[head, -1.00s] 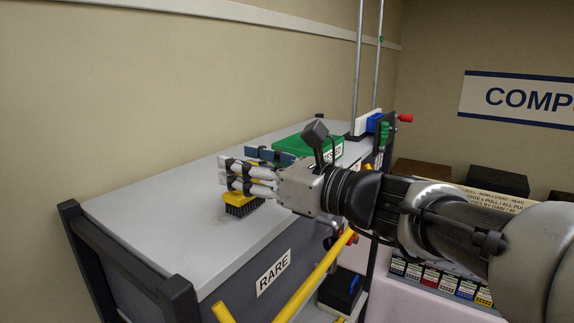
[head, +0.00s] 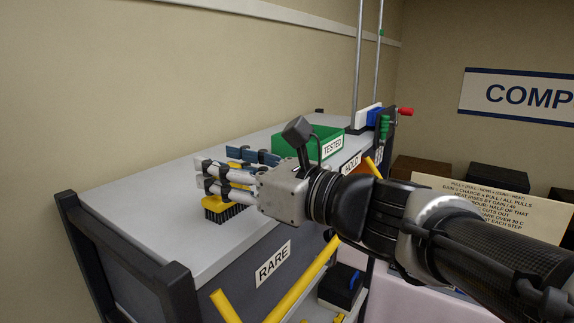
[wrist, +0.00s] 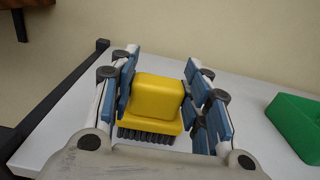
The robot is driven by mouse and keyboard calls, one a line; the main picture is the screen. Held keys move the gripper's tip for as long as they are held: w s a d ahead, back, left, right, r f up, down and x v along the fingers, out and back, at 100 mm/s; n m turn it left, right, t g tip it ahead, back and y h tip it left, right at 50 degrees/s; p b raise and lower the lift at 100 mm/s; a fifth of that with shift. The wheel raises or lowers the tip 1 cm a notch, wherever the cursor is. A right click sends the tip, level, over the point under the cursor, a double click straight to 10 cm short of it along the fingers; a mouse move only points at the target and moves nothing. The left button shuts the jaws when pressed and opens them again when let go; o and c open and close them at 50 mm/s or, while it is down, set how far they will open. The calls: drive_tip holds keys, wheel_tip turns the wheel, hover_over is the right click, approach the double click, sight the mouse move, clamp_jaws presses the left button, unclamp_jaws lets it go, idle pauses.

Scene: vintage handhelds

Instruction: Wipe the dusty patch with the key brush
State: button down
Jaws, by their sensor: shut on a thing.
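The key brush is a yellow block (head: 213,203) with black bristles pointing down. My gripper (head: 212,178) is shut on it, over the front part of the grey cabinet top (head: 150,225). In the wrist view, the yellow brush (wrist: 157,100) sits between the blue-padded fingers, with its bristles toward the bottom of the picture. The bristles are at or close to the surface; I cannot tell whether they touch. I cannot make out the dusty patch in either view; my gripper and the brush cover part of the top.
A green bin marked TESTED (head: 310,143) stands on the cabinet top behind my gripper; it also shows in the wrist view (wrist: 296,122). Dark posts and a rail (head: 125,255) bound the cabinet's left end. The top left of the brush is clear.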

drive_tip(key=shift+s, duration=0.1)
drive_tip(key=shift+a+f, duration=0.15)
drive_tip(key=shift+a, duration=0.15)
idle(0.3)
drive_tip(key=shift+w+d, duration=0.45)
drive_tip(key=shift+w, duration=0.25)
drive_tip(key=shift+w+d, duration=0.45)
drive_tip(key=shift+w, duration=0.25)
drive_tip(key=shift+w+d, duration=0.45)
drive_tip(key=shift+w, duration=0.25)
drive_tip(key=shift+w+p, duration=0.1)
drive_tip(key=shift+p, duration=0.2)
drive_tip(key=shift+w+d+p, duration=0.3)
drive_tip(key=shift+w+d, duration=0.25)
drive_tip(key=shift+w, duration=0.35)
drive_tip(key=shift+s+r, duration=0.15)
drive_tip(key=shift+r, duration=0.05)
